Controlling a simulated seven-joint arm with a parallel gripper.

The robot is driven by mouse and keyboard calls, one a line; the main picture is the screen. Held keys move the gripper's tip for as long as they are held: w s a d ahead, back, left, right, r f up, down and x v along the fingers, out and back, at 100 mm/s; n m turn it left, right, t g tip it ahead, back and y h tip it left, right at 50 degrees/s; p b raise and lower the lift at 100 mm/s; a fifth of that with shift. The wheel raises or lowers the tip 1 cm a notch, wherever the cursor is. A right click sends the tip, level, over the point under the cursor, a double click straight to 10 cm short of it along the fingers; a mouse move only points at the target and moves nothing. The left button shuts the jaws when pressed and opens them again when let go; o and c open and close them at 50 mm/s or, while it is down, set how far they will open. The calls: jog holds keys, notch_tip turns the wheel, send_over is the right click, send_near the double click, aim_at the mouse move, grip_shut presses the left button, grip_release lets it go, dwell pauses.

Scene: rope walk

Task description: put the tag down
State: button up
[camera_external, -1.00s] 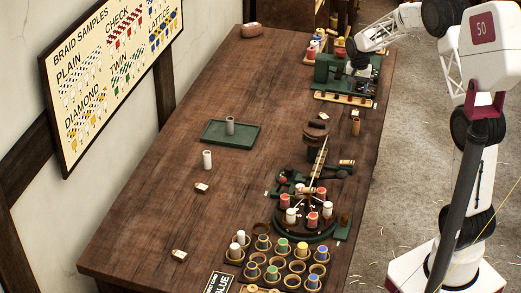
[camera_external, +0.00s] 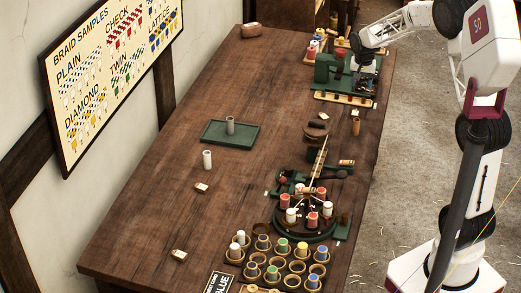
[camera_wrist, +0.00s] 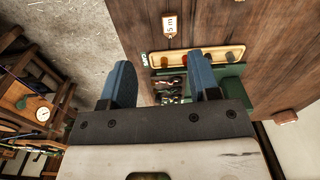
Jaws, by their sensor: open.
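A tag marked "5 m" (camera_wrist: 169,25) lies flat on the table near its edge, at the top of the wrist view. In the outside view my gripper (camera_external: 366,66) is above the green machine at the table's far right, apart from the tag.
Spools and cups crowd the near right. A green tray (camera_external: 213,138) with a grey cylinder sits mid-table. Bare wood lies around it.

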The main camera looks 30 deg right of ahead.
jog(key=s+a+r+n+t, duration=0.1)
jog(key=s+a+r+n, duration=0.15)
jog(key=s+r, duration=0.65)
jog(key=s+a+r+n, duration=0.25)
jog(key=s+r, duration=0.25)
jog(key=s, duration=0.8)
jog(key=s+a+n+t, duration=0.1)
jog(key=s+a+n, duration=0.2)
jog(key=s, duration=1.9)
jog(key=shift+s+a, duration=0.35)
jog(key=shift+a, duration=0.15)
jog(key=shift+r, duration=0.1)
jog(key=o, duration=0.4)
jog(key=shift+w, duration=0.1)
